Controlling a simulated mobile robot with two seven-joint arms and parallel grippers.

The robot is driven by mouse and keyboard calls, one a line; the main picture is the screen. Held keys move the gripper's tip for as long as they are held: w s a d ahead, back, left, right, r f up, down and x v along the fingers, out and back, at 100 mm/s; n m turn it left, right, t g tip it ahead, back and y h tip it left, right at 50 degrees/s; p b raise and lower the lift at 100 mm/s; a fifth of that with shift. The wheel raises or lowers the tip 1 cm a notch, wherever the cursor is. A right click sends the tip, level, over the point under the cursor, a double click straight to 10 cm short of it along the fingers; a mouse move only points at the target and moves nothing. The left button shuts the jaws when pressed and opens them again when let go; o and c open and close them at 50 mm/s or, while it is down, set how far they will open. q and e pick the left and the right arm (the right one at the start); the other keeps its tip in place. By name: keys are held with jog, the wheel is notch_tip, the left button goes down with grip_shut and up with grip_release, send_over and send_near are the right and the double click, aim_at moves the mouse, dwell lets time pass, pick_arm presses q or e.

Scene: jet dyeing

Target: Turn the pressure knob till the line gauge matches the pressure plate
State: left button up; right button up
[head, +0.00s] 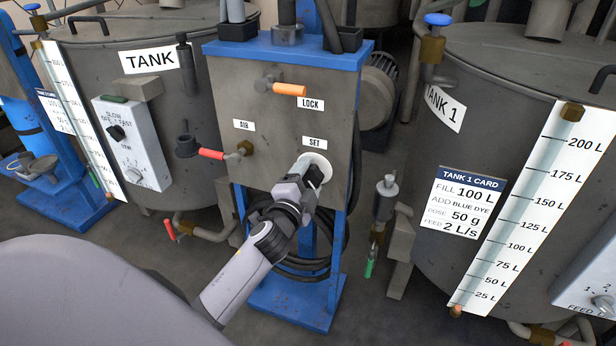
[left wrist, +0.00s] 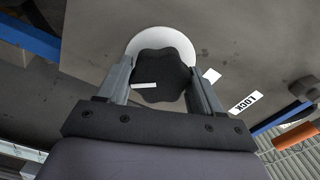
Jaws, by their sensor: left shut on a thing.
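The pressure knob (head: 313,175) is a dark lobed knob on a white round dial, below the SET label (head: 315,142) on the grey panel. My left gripper (head: 306,184) reaches it from below and is shut on it. In the left wrist view the black knob (left wrist: 160,72) sits between both fingers, with a white pointer mark (left wrist: 145,85) on its face and the white dial (left wrist: 163,38) behind. The gripper hides part of the dial in the head view. I can make out neither a line gauge nor a pressure plate. My right gripper is not in view.
An orange-handled LOCK lever (head: 289,88) is above the knob, and a red-handled AIR valve (head: 212,154) is to its left. Grey tanks (head: 480,75) stand on both sides.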

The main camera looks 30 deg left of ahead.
pick_arm(q)
jog(key=shift+s+a+f+m, duration=0.1)
jog(key=shift+a+f+m, duration=0.1)
jog(key=shift+f+m, duration=0.1)
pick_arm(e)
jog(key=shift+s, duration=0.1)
pick_arm(q)
jog(key=o, duration=1)
jog(key=shift+r, duration=0.15)
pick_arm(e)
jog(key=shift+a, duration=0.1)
pick_arm(q)
jog(key=shift+s+d, duration=0.1)
jog(key=shift+s, duration=0.25)
jog(key=v, duration=0.6)
jog(key=shift+s+d+p, duration=0.1)
jog(key=shift+s+p, duration=0.1)
jog(key=shift+p, duration=0.1)
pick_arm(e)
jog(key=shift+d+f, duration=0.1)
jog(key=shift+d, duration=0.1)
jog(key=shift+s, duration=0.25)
